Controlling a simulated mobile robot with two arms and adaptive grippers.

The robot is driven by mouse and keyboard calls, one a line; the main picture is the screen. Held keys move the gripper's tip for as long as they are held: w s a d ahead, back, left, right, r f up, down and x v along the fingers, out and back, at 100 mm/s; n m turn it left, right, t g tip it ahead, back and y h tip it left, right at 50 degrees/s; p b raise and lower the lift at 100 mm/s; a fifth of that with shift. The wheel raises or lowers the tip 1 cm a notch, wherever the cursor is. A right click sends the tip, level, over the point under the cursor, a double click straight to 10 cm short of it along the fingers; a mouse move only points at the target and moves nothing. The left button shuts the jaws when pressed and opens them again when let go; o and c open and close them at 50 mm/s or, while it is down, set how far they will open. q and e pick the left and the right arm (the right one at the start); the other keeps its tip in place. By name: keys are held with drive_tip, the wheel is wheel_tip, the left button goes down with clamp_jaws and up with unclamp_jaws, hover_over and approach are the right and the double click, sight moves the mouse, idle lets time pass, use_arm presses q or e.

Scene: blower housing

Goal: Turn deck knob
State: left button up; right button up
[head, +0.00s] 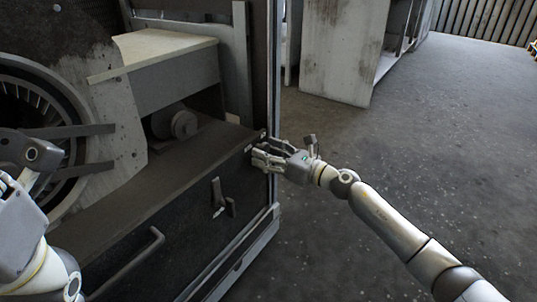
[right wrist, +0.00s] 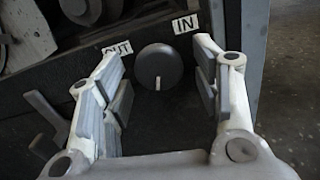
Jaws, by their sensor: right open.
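The deck knob (right wrist: 158,66) is a dark round dial with a white pointer mark, which points down in the right wrist view. A white OUT label (right wrist: 117,49) is at its upper left and an IN label (right wrist: 185,24) at its upper right. My right gripper (head: 262,153) is open at the right end of the dark deck front. In the right wrist view its fingers stand left and right of the knob, with gaps on both sides. In the head view the gripper hides the knob. My left gripper (head: 14,185) is partly in view at the left edge.
The blower housing (head: 160,200) fills the left, with a round fan opening (head: 40,130). A lever (head: 219,198) and a bar handle (head: 130,264) stick out from its front. An upright frame post (head: 268,80) stands beside the knob area. Floor (head: 400,150) at the right is clear.

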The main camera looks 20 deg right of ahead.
drive_tip(key=c, duration=1)
drive_tip(key=shift+c, duration=0.2)
drive_tip(key=shift+p, duration=0.3)
